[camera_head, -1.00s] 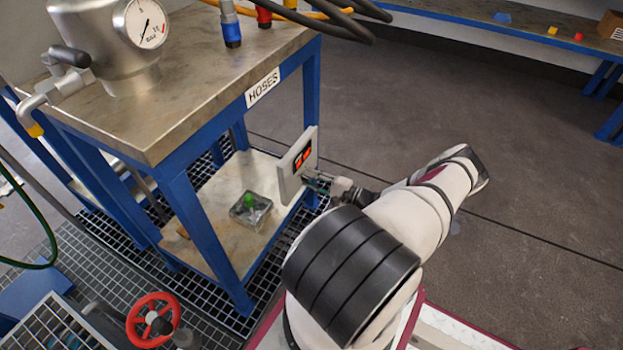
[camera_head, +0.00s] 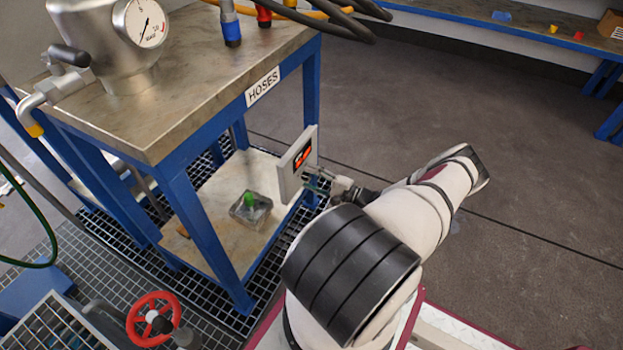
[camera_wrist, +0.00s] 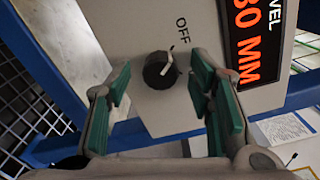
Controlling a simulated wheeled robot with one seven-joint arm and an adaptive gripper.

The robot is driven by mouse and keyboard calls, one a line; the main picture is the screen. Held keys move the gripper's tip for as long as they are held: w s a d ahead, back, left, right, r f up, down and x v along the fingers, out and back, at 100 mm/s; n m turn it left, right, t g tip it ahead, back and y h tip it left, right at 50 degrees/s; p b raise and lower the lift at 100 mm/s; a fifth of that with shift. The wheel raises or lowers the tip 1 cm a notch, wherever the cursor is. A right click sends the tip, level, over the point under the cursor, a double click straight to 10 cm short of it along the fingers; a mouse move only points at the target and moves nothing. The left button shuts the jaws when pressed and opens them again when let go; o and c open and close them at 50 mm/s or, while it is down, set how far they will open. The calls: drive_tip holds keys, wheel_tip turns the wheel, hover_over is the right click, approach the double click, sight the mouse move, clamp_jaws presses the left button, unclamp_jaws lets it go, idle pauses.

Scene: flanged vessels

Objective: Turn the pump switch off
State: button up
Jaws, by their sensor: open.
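The pump switch (camera_wrist: 160,70) is a dark round knob with a pale pointer on a light grey panel (camera_wrist: 195,45), seen in the wrist view. The word OFF is printed beside the knob, and the pointer slants near it. In the head view the panel (camera_head: 289,180) stands upright at the table's lower shelf, and the knob is hard to make out. My gripper (camera_wrist: 162,105) is open, with green-padded fingers on either side of the knob in the picture. The knob appears between and just beyond the fingertips; I cannot tell whether they touch it. In the head view my gripper (camera_head: 318,181) is small beside the panel.
An orange display (camera_wrist: 247,40) is on the panel, reading a level in MM. A blue-framed table (camera_head: 200,100) carries a metal vessel with a gauge (camera_head: 146,23) and hoses. A clear box with a green button (camera_head: 250,207) sits on the lower shelf. A red handwheel (camera_head: 154,319) is at lower left.

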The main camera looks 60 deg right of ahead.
drive_tip(key=s+d, duration=0.1)
drive_tip(key=s, duration=1.1)
